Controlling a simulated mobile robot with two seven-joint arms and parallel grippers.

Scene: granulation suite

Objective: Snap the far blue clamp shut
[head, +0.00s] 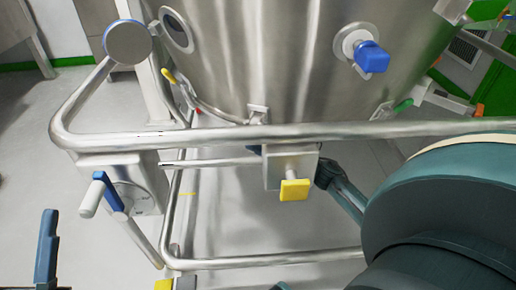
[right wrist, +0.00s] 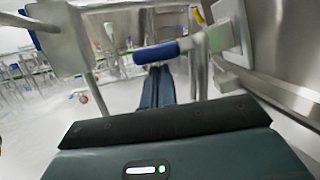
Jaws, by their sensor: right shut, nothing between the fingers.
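In the right wrist view a blue-gripped clamp handle (right wrist: 163,50) lies roughly level, joined to a steel bracket (right wrist: 230,32) at the right. My right gripper (right wrist: 158,72) is shut and empty, its fingertips just below the blue grip; I cannot tell whether they touch it. In the head view one blue lever (head: 107,190) stands tilted on a steel box at the left, and a blue knob (head: 371,57) sits on the vessel wall. Which of these is the handle at my right gripper is unclear. A dark finger-like part of my left gripper (head: 47,250) shows at the lower left edge; its opening cannot be judged.
A large steel vessel (head: 270,60) fills the top. A steel tube rail (head: 300,131) runs across in front of it, with a lower rail beneath. A yellow-tabbed bracket (head: 294,190) hangs under the rail, close to my right arm. Pale floor is open at the far left.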

